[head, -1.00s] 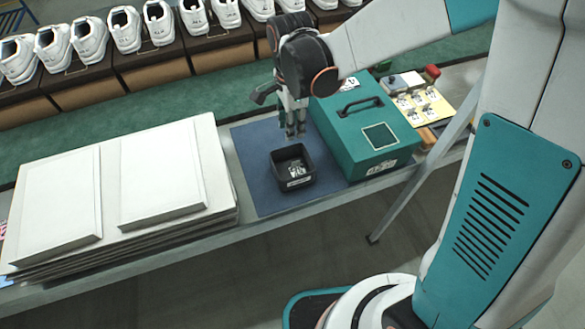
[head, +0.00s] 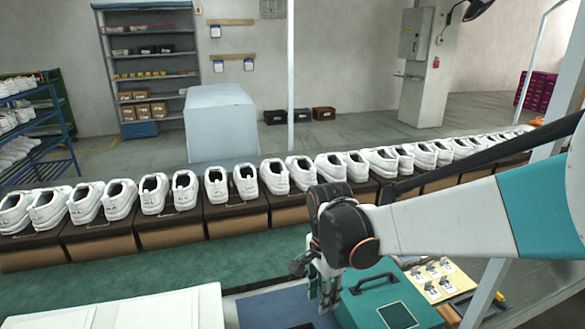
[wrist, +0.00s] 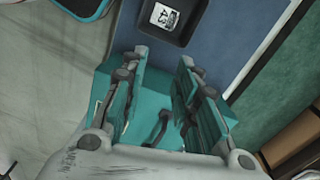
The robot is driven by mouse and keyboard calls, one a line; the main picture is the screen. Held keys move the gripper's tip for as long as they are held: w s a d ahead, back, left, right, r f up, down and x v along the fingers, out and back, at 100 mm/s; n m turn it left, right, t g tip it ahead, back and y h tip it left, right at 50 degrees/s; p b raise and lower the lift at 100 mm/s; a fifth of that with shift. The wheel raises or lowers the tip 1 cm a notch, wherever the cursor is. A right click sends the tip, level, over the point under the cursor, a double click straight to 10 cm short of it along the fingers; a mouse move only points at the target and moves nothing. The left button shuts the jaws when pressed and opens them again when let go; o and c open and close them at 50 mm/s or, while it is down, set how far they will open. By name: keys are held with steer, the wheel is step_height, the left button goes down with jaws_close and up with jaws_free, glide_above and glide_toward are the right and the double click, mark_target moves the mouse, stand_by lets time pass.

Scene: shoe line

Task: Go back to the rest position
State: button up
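My gripper (head: 326,297) hangs in the head view over the work table, beside the teal box. In the wrist view my gripper (wrist: 160,75) shows its two fingers wide apart with nothing between them. The black tray (wrist: 172,18) lies on the blue mat (wrist: 225,35) beyond the fingertips and holds a small white labelled item (wrist: 164,16).
A row of white shoes (head: 246,184) on brown boxes runs along the line behind the table. White flat panels (head: 115,310) lie at the lower left. A yellow board (head: 434,280) with small parts is right of the teal box. A shelf (head: 150,70) stands at the back.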

steer(key=s+d+r+n+t+p, duration=0.1)
steer(key=s+d+r+n+t, duration=0.6)
steer(key=s+d+r+n, duration=0.3)
steer(key=s+d+n, duration=0.1)
steer(key=s+n, duration=0.1)
steer(key=s, duration=0.1)
steer(key=shift+s+d+r+n, duration=0.15)
steer(key=shift+s+r+n, duration=0.15)
steer(key=shift+n, duration=0.1)
steer(key=shift+d, duration=0.15)
stand_by(0.4)
